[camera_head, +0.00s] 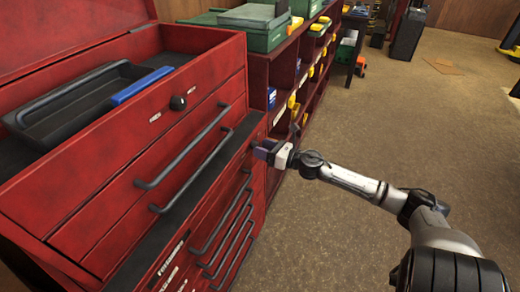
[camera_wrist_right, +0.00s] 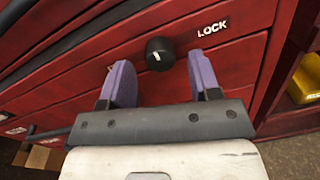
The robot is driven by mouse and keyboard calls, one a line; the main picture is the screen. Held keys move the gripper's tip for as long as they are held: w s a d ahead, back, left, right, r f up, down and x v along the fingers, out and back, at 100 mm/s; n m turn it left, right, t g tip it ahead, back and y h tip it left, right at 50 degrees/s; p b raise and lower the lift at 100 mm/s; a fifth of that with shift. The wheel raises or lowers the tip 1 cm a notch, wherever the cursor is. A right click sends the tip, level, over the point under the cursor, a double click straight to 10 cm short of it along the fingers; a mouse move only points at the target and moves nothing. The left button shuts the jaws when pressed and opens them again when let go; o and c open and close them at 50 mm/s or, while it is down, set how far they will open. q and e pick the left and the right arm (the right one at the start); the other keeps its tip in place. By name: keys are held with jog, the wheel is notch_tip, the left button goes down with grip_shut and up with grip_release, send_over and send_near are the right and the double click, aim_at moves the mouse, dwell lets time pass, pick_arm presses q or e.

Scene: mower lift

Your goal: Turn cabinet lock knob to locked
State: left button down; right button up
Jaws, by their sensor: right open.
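A round black knob (camera_wrist_right: 160,53) with a short white mark shows on the red cabinet front in the right wrist view. The white word LOCK is to its right, and the knob's mark does not point at that word. My right gripper (camera_wrist_right: 160,85) is open, with one purple finger on each side of the view and the knob beyond and between the tips. Whether the fingers touch the knob cannot be told. In the head view my right gripper (camera_head: 268,150) is at the right end of the lower red cabinet (camera_head: 225,205) and hides that spot. My left gripper is out of view.
Another black knob (camera_head: 177,103) is on the upper red chest (camera_head: 100,165), above long drawer handles. An open tray (camera_head: 75,95) and a blue bar sit in the chest. Red shelves (camera_head: 285,72) with yellow bins stand beyond. The floor at right is mostly clear.

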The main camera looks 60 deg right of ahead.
jog(key=shift+w, duration=0.75)
